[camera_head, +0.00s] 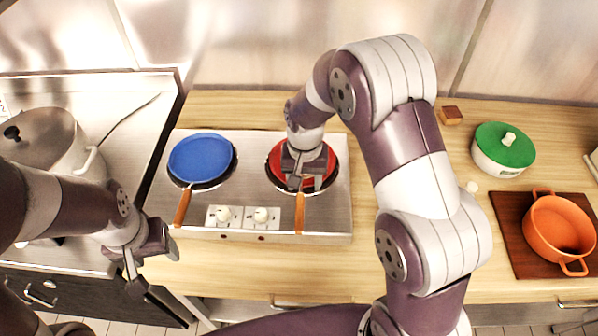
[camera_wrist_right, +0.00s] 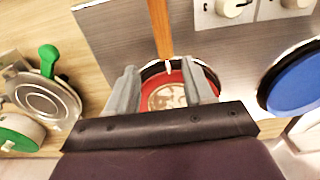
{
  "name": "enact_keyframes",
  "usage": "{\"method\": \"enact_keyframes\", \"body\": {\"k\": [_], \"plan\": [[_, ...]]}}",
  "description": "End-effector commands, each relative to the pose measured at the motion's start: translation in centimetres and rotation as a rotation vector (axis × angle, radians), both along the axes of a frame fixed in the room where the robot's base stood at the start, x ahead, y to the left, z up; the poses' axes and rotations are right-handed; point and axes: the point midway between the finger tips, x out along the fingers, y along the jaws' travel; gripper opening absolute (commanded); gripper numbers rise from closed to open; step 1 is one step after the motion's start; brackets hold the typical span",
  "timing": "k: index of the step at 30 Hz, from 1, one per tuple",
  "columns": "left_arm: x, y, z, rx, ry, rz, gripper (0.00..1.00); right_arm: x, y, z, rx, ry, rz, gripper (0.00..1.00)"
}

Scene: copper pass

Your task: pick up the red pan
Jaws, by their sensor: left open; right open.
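The red pan (camera_head: 282,157) sits on the right burner of the steel stove, its orange-brown handle (camera_head: 299,213) pointing toward the front edge. In the right wrist view the red pan (camera_wrist_right: 176,78) shows between and beyond the fingers, with its handle (camera_wrist_right: 160,27) running up. My right gripper (camera_head: 305,183) is open above the pan and hides part of it; its fingers also show in the right wrist view (camera_wrist_right: 160,88). Whether they touch the pan I cannot tell. My left gripper (camera_head: 152,268) is open and empty, left of the stove's front corner.
A blue pan (camera_head: 200,157) sits on the left burner of the stove (camera_head: 335,215). A steel pot (camera_head: 45,140) stands at the left. A green-lidded pot (camera_head: 504,147) and an orange pot (camera_head: 560,226) on a brown board (camera_head: 512,222) stand at the right.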

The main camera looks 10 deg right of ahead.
Motion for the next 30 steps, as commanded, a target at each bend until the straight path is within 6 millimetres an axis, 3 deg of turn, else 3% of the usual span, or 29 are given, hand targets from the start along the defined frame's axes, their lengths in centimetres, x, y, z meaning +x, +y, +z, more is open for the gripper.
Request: {"method": "enact_keyframes", "body": {"k": [10,18,23,30], "plan": [[0.0,0.0,2.5,0.000,0.000,0.000,0.61,0.3,0.7,-5.1,0.000,0.002,0.001,0.52],[0.0,0.0,2.4,0.000,0.000,0.000,0.61,0.4,0.7,-5.9,0.000,-0.002,0.001,0.52],[0.0,0.0,2.4,0.000,0.000,0.000,0.61,0.4,0.7,-5.9,0.000,-0.002,0.001,0.00],[0.0,0.0,2.4,0.000,0.000,0.000,0.61,0.4,0.7,-5.8,0.001,-0.004,0.002,0.00]]}}
